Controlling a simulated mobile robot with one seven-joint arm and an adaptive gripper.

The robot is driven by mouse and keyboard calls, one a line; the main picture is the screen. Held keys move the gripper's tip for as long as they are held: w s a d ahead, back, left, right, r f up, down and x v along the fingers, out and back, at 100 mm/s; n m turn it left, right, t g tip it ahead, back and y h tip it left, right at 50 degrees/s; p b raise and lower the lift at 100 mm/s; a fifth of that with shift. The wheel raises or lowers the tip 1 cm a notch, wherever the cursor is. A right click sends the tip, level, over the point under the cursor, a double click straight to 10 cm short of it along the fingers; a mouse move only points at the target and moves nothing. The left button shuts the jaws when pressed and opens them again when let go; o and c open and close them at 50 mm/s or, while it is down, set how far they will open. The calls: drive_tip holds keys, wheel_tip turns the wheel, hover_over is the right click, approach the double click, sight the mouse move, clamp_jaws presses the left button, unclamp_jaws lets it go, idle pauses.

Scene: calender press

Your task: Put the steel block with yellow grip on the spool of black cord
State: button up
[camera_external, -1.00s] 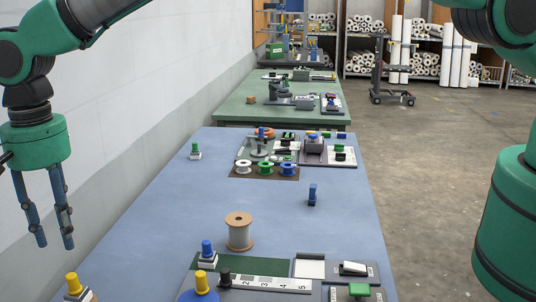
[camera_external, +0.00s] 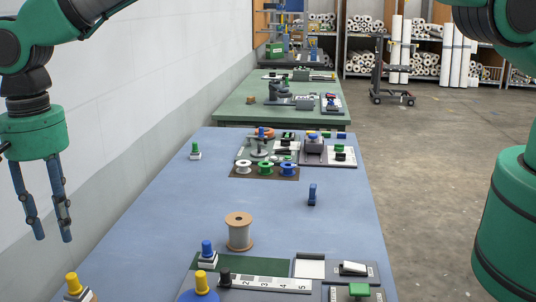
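A block with a yellow grip (camera_external: 73,285) stands at the lower left edge of the table, partly cut off by the frame; its base looks pale metal. My gripper (camera_external: 53,238) hangs at the left, above and slightly left of this block in the picture. Its two blue fingers are apart with nothing between them. A large spool with brown flanges (camera_external: 239,232) stands upright on the middle front of the table; its winding looks grey, not black. I cannot make out a clearly black cord spool. My gripper is well to the left of the large spool.
A second yellow knob on a blue base (camera_external: 200,286) and a blue-grip block (camera_external: 208,254) stand near the front. A numbered board (camera_external: 265,283) lies beside them. Small spools (camera_external: 265,168) sit farther back. The blue table (camera_external: 165,220) is clear left of the large spool.

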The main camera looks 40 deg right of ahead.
drive_tip(key=shift+r, duration=0.1)
